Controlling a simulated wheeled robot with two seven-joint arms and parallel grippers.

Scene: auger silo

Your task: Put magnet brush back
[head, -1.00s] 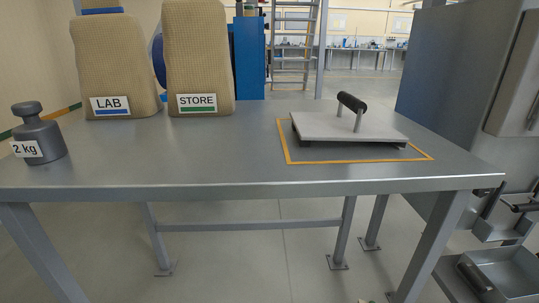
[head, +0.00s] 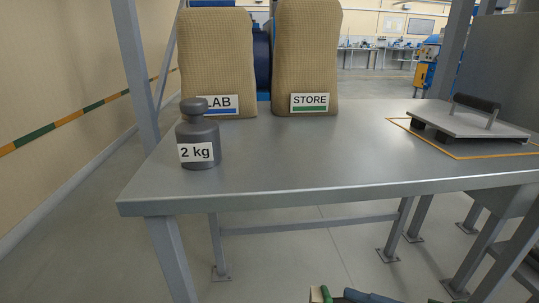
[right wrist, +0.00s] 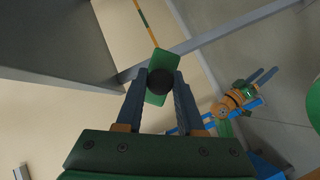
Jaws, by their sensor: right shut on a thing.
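My right gripper (right wrist: 161,80) is shut on a green thing with a round black end, likely the magnet brush (right wrist: 153,95), seen end-on in the right wrist view. Its far part is foreshortened, so its full shape cannot be told. My left gripper (right wrist: 264,77) is small at the right of that view, its two fingers apart with nothing visible between them. In the head view, only small green and blue parts show at the bottom edge, too cut off to identify surely.
A grey metal table (head: 290,165) fills the head view. On it stand a 2 kg weight (head: 198,138), LAB (head: 217,60) and STORE (head: 306,50) sacks, and a grey plate with a black handle (head: 470,122) inside an orange outline. The table's middle is clear.

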